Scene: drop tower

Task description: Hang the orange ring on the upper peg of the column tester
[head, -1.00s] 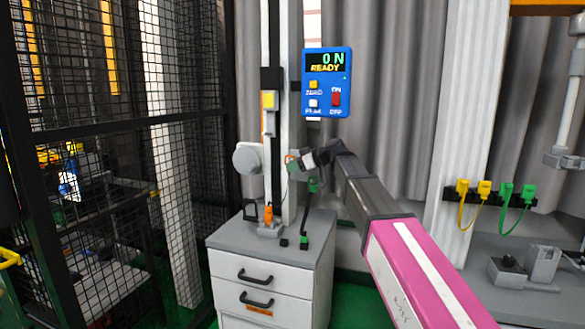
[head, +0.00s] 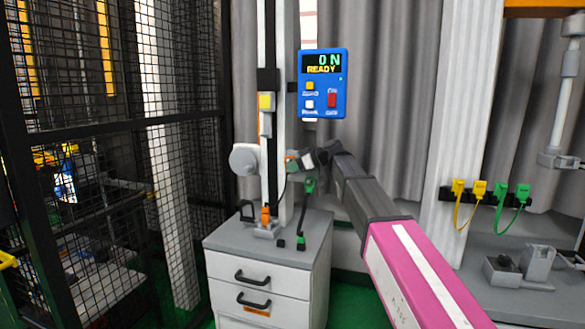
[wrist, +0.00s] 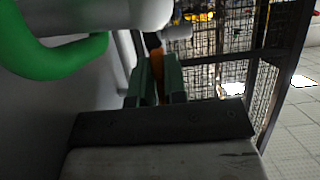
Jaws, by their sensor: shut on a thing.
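The column tester (head: 283,130) stands on the drawer cabinet, a tall pale column with a black-and-yellow carriage and a blue display box (head: 323,83) reading "0 N READY". My gripper (head: 292,162) is beside the column at mid-height, partly lost against it. In the wrist view my green fingers (wrist: 158,82) are shut on the orange ring (wrist: 156,66), which shows as a narrow orange strip between them. In the head view the ring is too small to make out surely. I cannot clearly pick out the upper peg.
A green curved part (wrist: 65,60) and a pale cylinder (wrist: 115,12) are close in the wrist view. A grey round knob (head: 244,159) sits left of the column. The grey drawer cabinet (head: 260,275) is below. A black mesh fence (head: 110,130) is at left.

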